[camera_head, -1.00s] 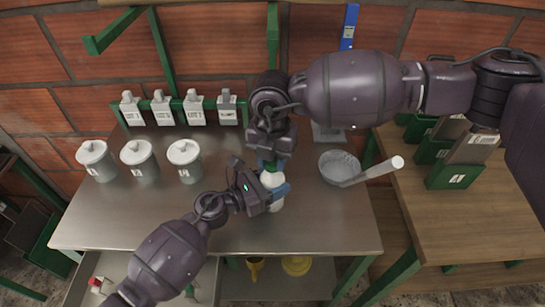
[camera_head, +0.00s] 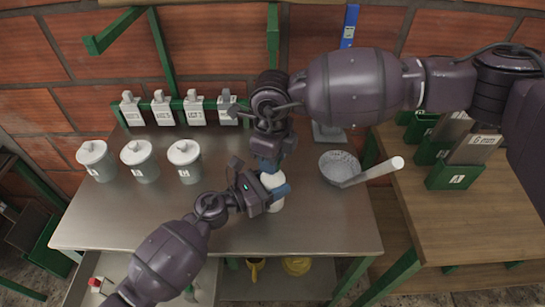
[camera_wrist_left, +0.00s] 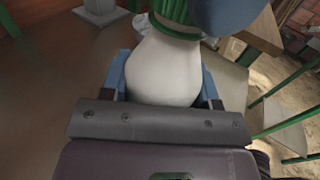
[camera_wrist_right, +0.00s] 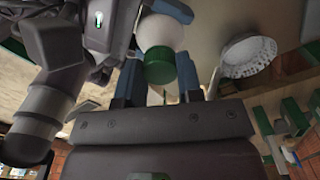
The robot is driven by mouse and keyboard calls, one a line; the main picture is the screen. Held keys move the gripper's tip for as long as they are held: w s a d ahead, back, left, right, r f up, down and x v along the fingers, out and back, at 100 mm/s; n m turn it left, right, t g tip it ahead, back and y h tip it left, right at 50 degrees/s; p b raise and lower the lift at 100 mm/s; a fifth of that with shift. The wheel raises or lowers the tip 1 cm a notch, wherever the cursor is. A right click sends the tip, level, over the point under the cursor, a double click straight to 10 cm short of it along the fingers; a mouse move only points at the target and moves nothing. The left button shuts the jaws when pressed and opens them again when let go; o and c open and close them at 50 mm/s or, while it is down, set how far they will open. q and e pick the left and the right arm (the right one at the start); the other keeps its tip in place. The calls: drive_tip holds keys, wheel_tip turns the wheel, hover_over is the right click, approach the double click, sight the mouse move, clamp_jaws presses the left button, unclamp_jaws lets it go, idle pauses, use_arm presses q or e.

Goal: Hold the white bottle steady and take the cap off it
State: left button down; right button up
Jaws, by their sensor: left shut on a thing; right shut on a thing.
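The white bottle (camera_head: 271,181) stands near the middle of the steel table, partly hidden by my grippers in the head view. My left gripper (camera_head: 274,193) is shut on the bottle's body. In the left wrist view the rounded white bottle (camera_wrist_left: 164,70) sits between its blue fingers. The green cap (camera_wrist_right: 160,68) is on the bottle's neck side, between the fingers of my right gripper (camera_wrist_right: 159,80), which is shut on it. The green cap also shows at the top of the left wrist view (camera_wrist_left: 176,14), beside a blue finger. The head view hides the cap.
Three lidded grey canisters (camera_head: 139,158) stand at the left on the steel table (camera_head: 110,215). Several labelled white holders (camera_head: 163,110) line the back. A grey strainer bowl with a pale handle (camera_head: 340,167) is close at the right. The table's front left is clear.

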drive_tip(key=n, duration=0.8)
drive_tip(key=shift+n, duration=0.3)
drive_tip(key=n, duration=1.6)
drive_tip(key=shift+r+n, duration=0.1)
drive_tip(key=shift+n, duration=0.2)
drive_tip(key=n, duration=0.7)
drive_tip(key=shift+r, duration=0.3)
